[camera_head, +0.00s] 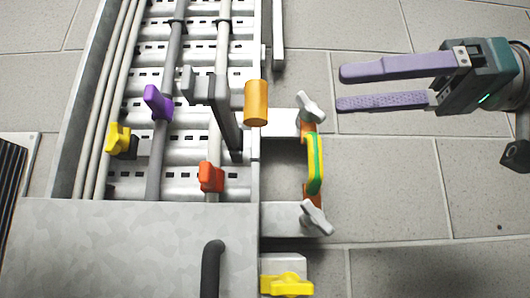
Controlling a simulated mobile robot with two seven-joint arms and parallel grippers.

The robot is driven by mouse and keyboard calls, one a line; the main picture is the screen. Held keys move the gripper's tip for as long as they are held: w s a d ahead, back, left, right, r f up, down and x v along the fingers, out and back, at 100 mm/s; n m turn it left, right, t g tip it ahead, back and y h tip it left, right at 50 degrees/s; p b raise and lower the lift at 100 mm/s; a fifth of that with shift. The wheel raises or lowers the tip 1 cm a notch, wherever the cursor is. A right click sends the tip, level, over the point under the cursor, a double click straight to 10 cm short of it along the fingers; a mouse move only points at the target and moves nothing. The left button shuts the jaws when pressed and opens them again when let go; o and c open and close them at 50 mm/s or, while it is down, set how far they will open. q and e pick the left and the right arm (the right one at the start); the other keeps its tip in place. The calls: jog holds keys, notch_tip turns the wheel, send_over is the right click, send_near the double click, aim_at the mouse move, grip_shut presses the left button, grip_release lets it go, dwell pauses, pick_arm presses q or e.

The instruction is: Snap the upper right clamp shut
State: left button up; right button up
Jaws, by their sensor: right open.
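My right gripper (340,88) reaches in from the right, open, its two purple fingers apart with nothing between them. It is above the tiled floor. An orange cylindrical grip (256,102) stands to its left, by a dark grey bar (224,115) over the tray edge; the gripper is apart from it. A purple handle (157,103) and a red handle (210,177) sit on pipes in the tray. I cannot tell for certain which of these is the upper right clamp, or whether any is fully shut. My left gripper is not in view.
A green and yellow strap (316,163) runs between an upper grey wing knob (310,107) and a lower wing knob (316,217). Yellow handles show at left (118,139) and bottom (287,285). A grey cover plate (125,250) fills the lower left. The floor at right is clear.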

jog(key=p, duration=0.7)
send_near(235, 118)
jog(key=s+a+r, duration=0.2)
jog(key=s+a, duration=0.1)
jog(key=a, duration=0.1)
jog(key=shift+w+a+f+p, duration=0.2)
jog(key=shift+a+f, duration=0.05)
jog(key=shift+a, duration=0.15)
jog(key=shift+w+a+f+p, duration=0.15)
jog(key=shift+a+f+p, duration=0.05)
jog(key=shift+a, duration=0.2)
jog(key=shift+c, duration=0.4)
grip_shut()
